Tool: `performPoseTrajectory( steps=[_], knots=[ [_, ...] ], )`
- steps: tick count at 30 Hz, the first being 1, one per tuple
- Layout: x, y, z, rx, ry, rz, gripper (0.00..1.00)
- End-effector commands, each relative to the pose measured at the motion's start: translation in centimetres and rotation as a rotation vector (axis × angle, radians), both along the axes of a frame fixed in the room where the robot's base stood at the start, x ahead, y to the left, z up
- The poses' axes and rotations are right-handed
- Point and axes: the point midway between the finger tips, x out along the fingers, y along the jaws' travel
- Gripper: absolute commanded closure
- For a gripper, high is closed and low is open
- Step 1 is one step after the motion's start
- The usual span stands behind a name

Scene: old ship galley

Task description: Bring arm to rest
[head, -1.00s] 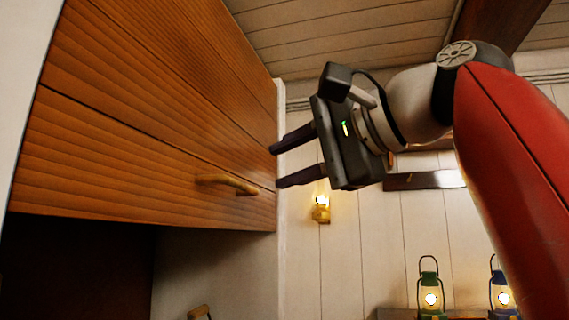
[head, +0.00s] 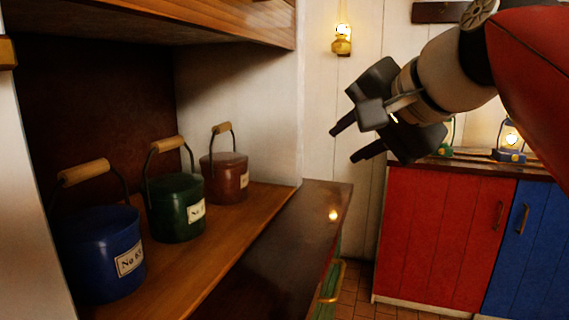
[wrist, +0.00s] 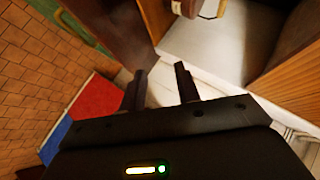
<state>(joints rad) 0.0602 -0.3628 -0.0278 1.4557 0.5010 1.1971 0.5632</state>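My gripper (head: 351,145) is at the upper right of the middle in the head view, right of the shelf and in front of the white plank wall. Its two dark fingers point left and slightly down, with a gap between them. It is open and empty. In the wrist view my gripper (wrist: 160,88) also shows its two fingers apart with nothing between them. The fingers touch nothing that I can see.
Blue (head: 101,254), green (head: 175,208) and dark red (head: 225,178) lidded pots stand on a wooden shelf (head: 262,208) at left. A dark counter (head: 290,240) juts out below. Red (head: 440,240) and blue (head: 530,255) cabinets stand at right, with lanterns (head: 511,142) on top.

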Motion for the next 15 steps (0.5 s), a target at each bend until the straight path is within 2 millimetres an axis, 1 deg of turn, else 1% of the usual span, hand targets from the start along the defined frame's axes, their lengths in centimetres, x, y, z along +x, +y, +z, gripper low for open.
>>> performPoseTrajectory(
  steps=[1,2,3,5,6,8,9,11,12,15],
  knots=[
    [-0.7,-0.4,-3.2,-0.066,0.024,0.007,0.68],
    [-1.1,-0.7,-5.0,-0.111,0.037,0.014,0.68],
    [-1.6,-1.2,-7.6,-0.172,0.054,0.027,0.68],
    [-2.7,-1.8,-11.5,-0.264,0.080,0.052,0.68],
    [-3.5,-2.3,-14.1,-0.327,0.099,0.073,0.68],
    [-4.9,-2.9,-18.1,-0.421,0.126,0.112,0.68],
    [-5.9,-3.3,-20.6,-0.483,0.142,0.143,0.68],
    [-7.4,-3.9,-24.2,-0.568,0.166,0.190,0.68],
    [-8.4,-4.3,-26.3,-0.619,0.181,0.222,0.68],
    [-10.4,-5.1,-30.7,-0.722,0.210,0.294,0.68]
  ],
)
